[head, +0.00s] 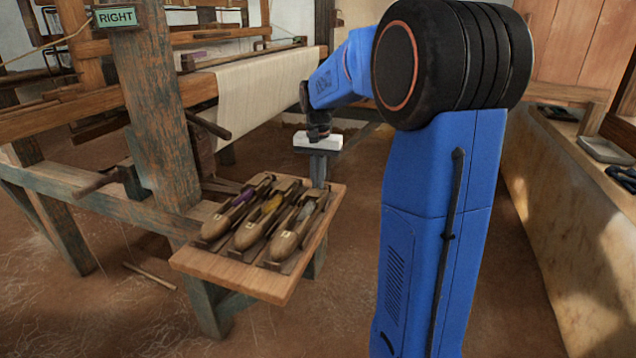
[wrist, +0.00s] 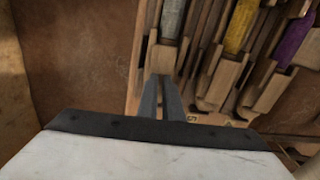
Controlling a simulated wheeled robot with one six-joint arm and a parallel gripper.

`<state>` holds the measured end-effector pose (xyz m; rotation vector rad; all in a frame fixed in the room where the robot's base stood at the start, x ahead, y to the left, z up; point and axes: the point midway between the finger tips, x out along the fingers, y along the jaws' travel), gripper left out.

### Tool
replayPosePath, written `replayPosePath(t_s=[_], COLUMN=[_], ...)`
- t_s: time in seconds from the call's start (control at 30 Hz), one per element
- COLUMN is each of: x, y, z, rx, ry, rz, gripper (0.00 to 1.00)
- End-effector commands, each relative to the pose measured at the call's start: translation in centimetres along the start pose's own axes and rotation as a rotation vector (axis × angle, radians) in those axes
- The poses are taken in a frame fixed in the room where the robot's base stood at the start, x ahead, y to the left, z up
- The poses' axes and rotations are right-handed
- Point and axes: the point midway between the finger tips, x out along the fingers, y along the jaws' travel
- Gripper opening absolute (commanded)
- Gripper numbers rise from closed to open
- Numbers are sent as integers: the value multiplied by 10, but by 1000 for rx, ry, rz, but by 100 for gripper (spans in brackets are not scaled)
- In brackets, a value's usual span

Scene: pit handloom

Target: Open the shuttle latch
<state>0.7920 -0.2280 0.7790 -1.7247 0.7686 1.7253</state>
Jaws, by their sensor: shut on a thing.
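Three wooden shuttles lie side by side on a wooden tray (head: 215,268): one with purple yarn (head: 241,198), one with yellow yarn (head: 270,205), one with grey yarn (head: 305,212). The grey-yarn shuttle is nearest my gripper (head: 318,182), which points down at its far end. In the wrist view my grey fingers (wrist: 159,80) are close together at the end of the grey-yarn shuttle (wrist: 171,20). They are shut on a small part there, the shuttle latch, mostly hidden between the fingertips. The yellow yarn (wrist: 241,25) and purple yarn (wrist: 292,42) show to the right.
The loom with pale cloth (head: 262,95) and a wooden post (head: 155,110) with a green RIGHT sign (head: 116,17) stands left and behind the tray. A ledge (head: 575,150) with dark items runs along the right. Earth floor is open in front.

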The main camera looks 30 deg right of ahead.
Motion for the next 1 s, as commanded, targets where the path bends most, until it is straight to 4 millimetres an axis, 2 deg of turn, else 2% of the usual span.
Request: replayPosePath(t_s=[0.27,1.0], x=[0,0], y=[0,0], z=[0,0], rx=[-200,-903], ry=[0,1], rz=[0,0], gripper=[0,0])
